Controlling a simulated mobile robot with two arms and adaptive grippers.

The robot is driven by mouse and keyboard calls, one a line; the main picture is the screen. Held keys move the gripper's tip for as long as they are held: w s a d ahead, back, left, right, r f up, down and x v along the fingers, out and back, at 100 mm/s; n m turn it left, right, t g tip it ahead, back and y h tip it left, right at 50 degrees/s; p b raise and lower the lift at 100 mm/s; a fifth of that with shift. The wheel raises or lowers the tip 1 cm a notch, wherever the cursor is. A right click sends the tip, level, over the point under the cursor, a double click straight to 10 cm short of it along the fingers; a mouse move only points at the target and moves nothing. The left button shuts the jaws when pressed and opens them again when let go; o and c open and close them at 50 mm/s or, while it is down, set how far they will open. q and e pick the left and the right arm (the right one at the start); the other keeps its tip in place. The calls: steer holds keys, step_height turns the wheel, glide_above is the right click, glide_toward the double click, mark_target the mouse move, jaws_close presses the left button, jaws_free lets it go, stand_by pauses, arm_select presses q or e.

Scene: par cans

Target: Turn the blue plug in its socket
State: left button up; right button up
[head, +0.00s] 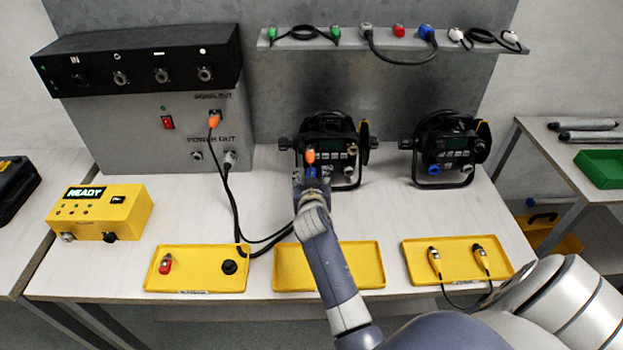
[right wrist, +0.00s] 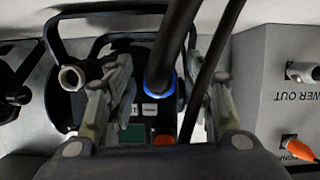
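The blue plug (head: 311,172) is at the front of the middle par can (head: 328,135), largely hidden by my right gripper in the head view. In the right wrist view its blue ring (right wrist: 161,92) shows at the can's face, with a thick black cable leading away. My right gripper (head: 311,176) is at the plug. In the right wrist view the fingers stand apart on either side of the plug, with visible gaps; contact is not clear. How far the plug is turned cannot be told. My left gripper is not in view.
An orange connector (head: 310,156) sits beside the blue plug. A second par can (head: 447,150) stands to the right. A grey power box (head: 180,135) stands left, with cables running across the table. Yellow trays (head: 285,284) line the front edge.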

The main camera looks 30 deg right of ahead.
mark_target(311, 146)
steer(key=shift+r, duration=0.1)
step_height(311, 146, up, 10)
steer(key=shift+f, duration=0.15)
stand_by(0.4)
